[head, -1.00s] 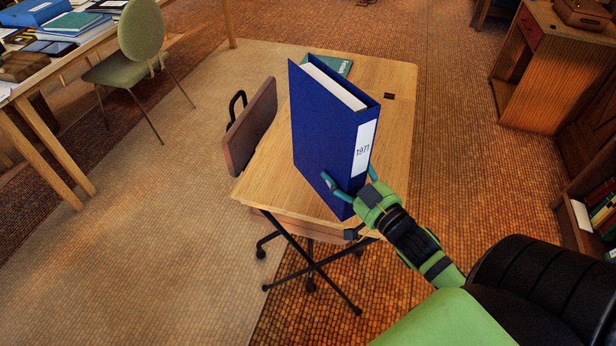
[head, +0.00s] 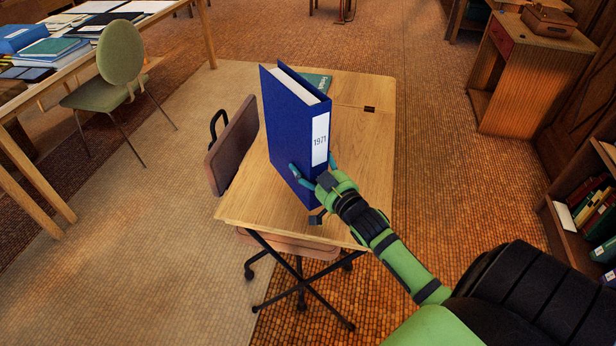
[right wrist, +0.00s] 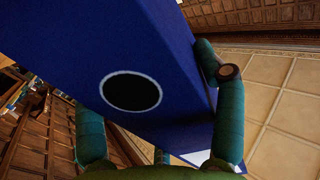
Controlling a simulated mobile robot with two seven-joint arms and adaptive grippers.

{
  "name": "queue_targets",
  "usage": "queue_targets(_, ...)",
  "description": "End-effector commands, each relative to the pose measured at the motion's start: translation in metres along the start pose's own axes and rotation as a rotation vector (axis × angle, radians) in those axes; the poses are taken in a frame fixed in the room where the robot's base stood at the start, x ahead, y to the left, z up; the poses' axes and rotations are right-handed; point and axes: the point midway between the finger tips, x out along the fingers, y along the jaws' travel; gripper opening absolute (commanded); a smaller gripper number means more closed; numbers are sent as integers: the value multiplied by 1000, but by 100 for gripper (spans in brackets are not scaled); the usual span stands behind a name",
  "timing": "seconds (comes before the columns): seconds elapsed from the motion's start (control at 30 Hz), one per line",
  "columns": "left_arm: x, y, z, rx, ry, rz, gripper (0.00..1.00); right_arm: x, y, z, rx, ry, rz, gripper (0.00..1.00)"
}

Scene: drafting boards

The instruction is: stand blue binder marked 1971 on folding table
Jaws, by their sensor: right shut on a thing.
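The blue binder (head: 289,125) with a white label reading 1971 is upright over the folding table (head: 355,150), in the middle of the head view. Its bottom edge is near the tabletop; I cannot tell whether it touches. My right gripper (head: 312,172) is shut on the lower part of the binder's spine end, a finger on each side. In the right wrist view the binder (right wrist: 150,50) fills the middle, with a dark round hole in its spine, between the fingers (right wrist: 160,125). My left gripper is not in view.
A green book (head: 318,80) lies on the table behind the binder. A brown chair (head: 232,145) stands against the table's left side. The tabletop right of the binder is clear. A green chair (head: 120,80) and a loaded desk stand at left, a bookshelf (head: 585,205) at right.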

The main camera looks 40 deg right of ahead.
Motion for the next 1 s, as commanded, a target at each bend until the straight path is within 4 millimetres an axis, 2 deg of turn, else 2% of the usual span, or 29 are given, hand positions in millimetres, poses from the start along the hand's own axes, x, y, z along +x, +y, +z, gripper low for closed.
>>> queue_targets(0.17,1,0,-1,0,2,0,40,5,-6,5,0,9,-2,11)
queue_targets(0.4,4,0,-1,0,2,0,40,5,-6,37,-1,9,-2,11)
queue_targets(0.7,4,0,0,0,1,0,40,5,-6,40,-1,10,-3,11)
queue_targets(0.73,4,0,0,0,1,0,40,4,-6,44,-1,1,-1,82)
queue_targets(0.77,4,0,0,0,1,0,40,4,-6,44,-1,1,-1,94)
queue_targets(0.8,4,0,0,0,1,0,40,4,-6,44,-1,1,-1,98)
queue_targets(1.0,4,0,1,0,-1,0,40,4,-6,44,-1,1,-1,98)
